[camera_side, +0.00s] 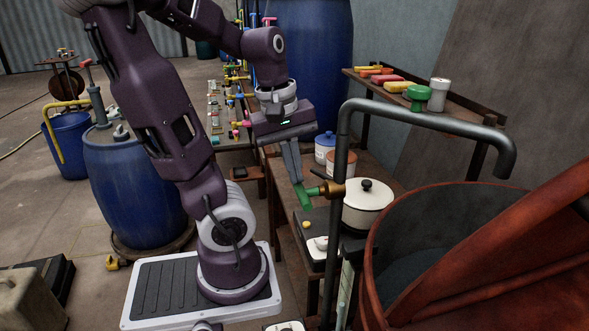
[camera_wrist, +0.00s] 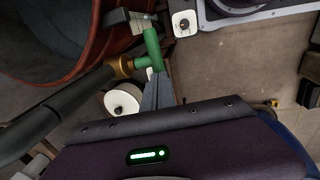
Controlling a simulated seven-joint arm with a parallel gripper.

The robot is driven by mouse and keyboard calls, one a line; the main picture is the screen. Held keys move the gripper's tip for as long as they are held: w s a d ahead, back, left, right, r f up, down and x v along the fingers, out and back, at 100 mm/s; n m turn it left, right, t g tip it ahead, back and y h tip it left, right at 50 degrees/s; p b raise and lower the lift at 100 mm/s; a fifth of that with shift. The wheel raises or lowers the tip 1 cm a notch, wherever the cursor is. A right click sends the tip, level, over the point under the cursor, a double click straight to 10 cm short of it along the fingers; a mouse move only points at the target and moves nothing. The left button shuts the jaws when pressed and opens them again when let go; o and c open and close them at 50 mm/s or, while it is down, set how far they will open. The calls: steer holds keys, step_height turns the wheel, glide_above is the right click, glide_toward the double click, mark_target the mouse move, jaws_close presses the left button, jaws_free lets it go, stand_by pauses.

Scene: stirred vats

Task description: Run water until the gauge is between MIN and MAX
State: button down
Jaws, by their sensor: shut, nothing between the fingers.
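A grey standpipe (camera_side: 420,121) bends over the rust-red vat (camera_side: 372,290); no stream shows at its spout. A brass valve (camera_side: 334,188) with a green handle (camera_side: 303,197) sits on the pipe. In the wrist view the green handle (camera_wrist: 153,48) stands out from the brass valve (camera_wrist: 122,66). My gripper (camera_side: 297,180) is shut and empty, its fingertips at the green handle, touching or very close. The fingers (camera_wrist: 160,88) also show beside it in the wrist view. A pale upright strip (camera_side: 344,292), perhaps the gauge, stands by the vat; its marks and level are unreadable.
A white lidded pot (camera_side: 367,207) stands just behind the valve. A shelf (camera_side: 455,122) with coloured items and a green-topped object (camera_side: 416,95) is at the back right. A blue barrel (camera_side: 130,185) stands at left. Open floor lies at far left.

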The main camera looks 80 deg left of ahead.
stand_by(0.4)
steer(key=shift+a+f+h, duration=0.15)
steer(key=shift+a+h, duration=0.05)
steer(key=shift+h, duration=0.55)
steer(key=shift+a+f+h, duration=0.15)
steer(key=shift+h, duration=0.6)
steer(key=shift+a+f, duration=0.25)
steer(key=f+h, duration=0.1)
steer(key=h, duration=0.1)
steer(key=f+h, duration=0.1)
steer(key=h, duration=0.1)
steer(key=a+f+n+h, duration=0.1)
steer(key=h, duration=0.2)
steer(key=shift+a+f, duration=0.1)
steer(key=v, duration=0.7)
